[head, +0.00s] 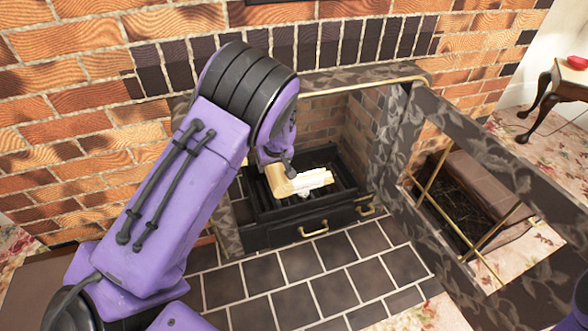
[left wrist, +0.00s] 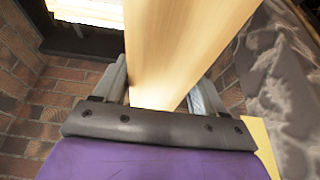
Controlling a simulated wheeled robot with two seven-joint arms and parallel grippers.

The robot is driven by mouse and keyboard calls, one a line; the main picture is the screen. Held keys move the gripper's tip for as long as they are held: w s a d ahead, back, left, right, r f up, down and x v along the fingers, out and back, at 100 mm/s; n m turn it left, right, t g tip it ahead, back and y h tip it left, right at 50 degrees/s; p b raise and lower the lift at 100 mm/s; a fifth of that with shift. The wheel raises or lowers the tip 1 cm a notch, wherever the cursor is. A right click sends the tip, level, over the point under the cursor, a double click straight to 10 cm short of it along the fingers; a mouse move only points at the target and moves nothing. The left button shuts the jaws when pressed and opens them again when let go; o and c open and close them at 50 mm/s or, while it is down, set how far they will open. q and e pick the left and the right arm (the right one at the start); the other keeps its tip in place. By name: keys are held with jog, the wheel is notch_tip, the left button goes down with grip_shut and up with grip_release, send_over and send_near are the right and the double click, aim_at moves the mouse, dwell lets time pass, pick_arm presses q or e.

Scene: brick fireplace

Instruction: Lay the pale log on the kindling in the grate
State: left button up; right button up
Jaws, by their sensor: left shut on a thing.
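The pale log (head: 279,183) is in my left gripper (head: 286,166), above the left part of the grate in the head view. In the left wrist view the log (left wrist: 180,50) runs between the two fingers and up out of the picture. The black grate (head: 262,212) stands inside the fireplace opening. Light kindling (head: 316,178) lies on it, just right of the log; it also shows at the top left of the left wrist view (left wrist: 88,11). I cannot tell whether log and kindling touch. My right gripper is out of view.
A dark patterned surround (head: 392,150) with a brass rail (head: 365,85) frames the opening. A dark patterned frame with brass rods (head: 500,240) stands at the right, a brown box (head: 480,180) showing through it. Dark hearth tiles (head: 300,265) are clear in front. A small table (head: 565,82) stands far right.

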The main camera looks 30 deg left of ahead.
pick_arm(q)
jog(key=w+a+f+b, duration=0.4)
jog(key=w+f+b, duration=0.4)
jog(key=w+f, duration=0.3)
jog(key=shift+w+f, duration=0.4)
jog(key=shift+f, duration=0.45)
jog(key=o, duration=1.3)
jog(key=shift+o, duration=0.2)
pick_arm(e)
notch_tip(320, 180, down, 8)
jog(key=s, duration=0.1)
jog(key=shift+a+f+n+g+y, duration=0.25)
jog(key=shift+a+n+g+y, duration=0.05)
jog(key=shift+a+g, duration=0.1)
pick_arm(q)
jog(key=shift+r, duration=0.1)
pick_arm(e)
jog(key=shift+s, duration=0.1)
pick_arm(q)
jog(key=p+v, duration=0.4)
jog(key=v, duration=0.3)
jog(key=shift+r, duration=0.3)
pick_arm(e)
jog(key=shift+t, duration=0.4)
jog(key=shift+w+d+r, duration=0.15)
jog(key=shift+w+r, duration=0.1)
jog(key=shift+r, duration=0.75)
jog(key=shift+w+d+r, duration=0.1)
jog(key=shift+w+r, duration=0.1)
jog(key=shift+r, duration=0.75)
